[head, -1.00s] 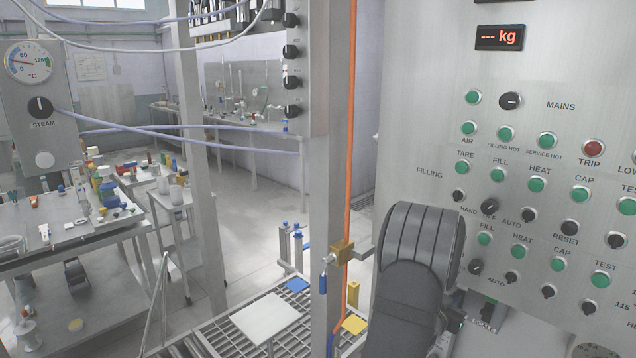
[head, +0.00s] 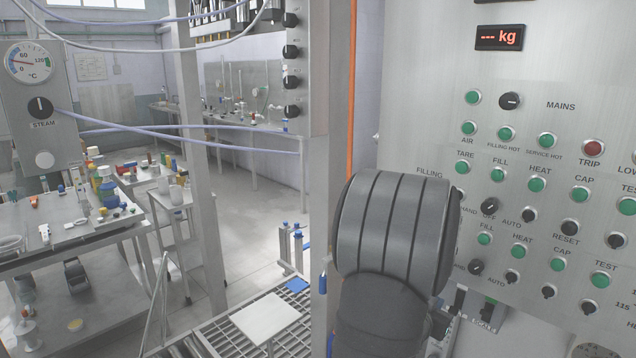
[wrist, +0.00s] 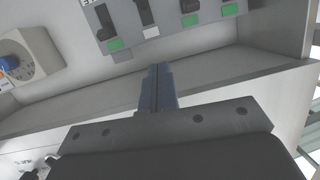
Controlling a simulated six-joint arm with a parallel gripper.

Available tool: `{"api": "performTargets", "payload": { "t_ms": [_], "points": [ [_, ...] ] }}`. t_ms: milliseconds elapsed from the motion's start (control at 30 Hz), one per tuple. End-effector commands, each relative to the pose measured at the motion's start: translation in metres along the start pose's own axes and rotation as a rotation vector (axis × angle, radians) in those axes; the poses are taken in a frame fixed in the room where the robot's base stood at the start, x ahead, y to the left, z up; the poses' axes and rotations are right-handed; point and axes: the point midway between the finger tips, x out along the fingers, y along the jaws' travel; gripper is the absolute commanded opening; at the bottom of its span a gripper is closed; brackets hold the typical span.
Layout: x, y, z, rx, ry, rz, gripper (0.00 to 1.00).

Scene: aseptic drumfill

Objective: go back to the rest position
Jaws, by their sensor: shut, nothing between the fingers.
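My gripper shows in the wrist view (wrist: 160,72), its two fingers together with nothing between them. It points toward a grey ledge (wrist: 215,82) below a row of switches (wrist: 150,22), and I cannot tell how far off it is. In the head view only my dark grey arm shows, in front of the lower left part of the control panel (head: 560,80); the fingers are hidden there. The arm covers part of the panel's left edge and its lower left labels.
The panel carries green buttons (head: 537,184), a red trip button (head: 593,148) and black knobs (head: 510,101). A steel post (head: 319,190) stands just left of my arm. A grating (head: 215,340) with a white plate (head: 265,318) lies low left. A socket (wrist: 25,60) is left in the wrist view.

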Motion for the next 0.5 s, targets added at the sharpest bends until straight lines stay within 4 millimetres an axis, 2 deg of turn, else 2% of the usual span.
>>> {"api": "performTargets", "payload": {
  "t_ms": [500],
  "points": [
    [-0.044,-0.007,-0.018,0.010,-0.090,-0.092,0.00]
  ]
}}
